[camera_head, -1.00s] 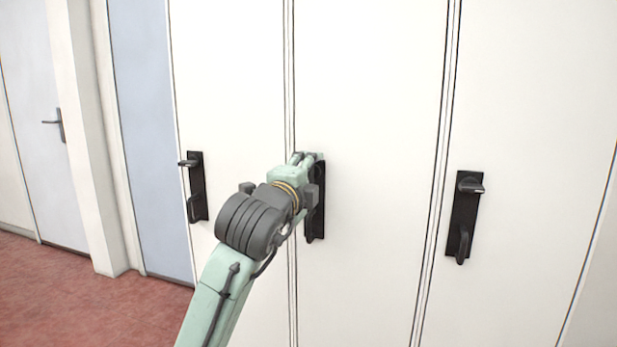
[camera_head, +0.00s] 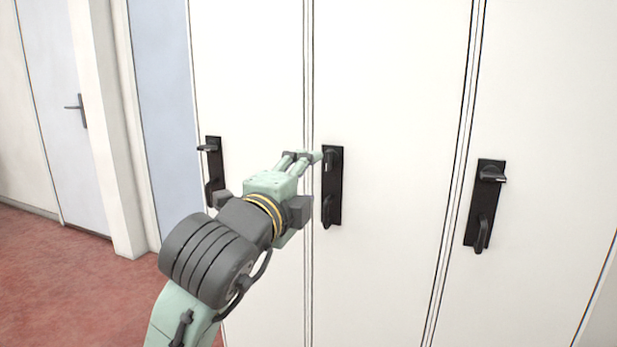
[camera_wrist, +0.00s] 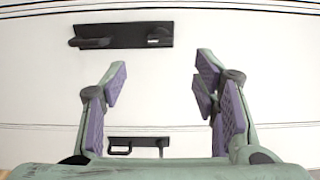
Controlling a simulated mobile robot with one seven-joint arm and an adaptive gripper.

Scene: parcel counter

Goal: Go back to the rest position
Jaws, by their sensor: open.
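My gripper (camera_head: 303,158) is green and open, with nothing between its fingers. In the head view its tips are in front of the middle cabinet door, just left of the black latch plate (camera_head: 332,190). In the wrist view the open fingers (camera_wrist: 160,80) with purple pads point at the white door front. A black handle plate (camera_wrist: 122,36) lies beyond the fingertips there, and a second one (camera_wrist: 137,144) shows between the finger bases. I cannot tell from these frames how wide the gap from fingertips to door is.
A row of tall white cabinet doors (camera_head: 390,110) fills the space ahead. Other black latch plates are at the left (camera_head: 214,168) and right (camera_head: 485,205). A pale door with a lever handle (camera_head: 78,108) stands at the far left. Red floor (camera_head: 60,285) is open at lower left.

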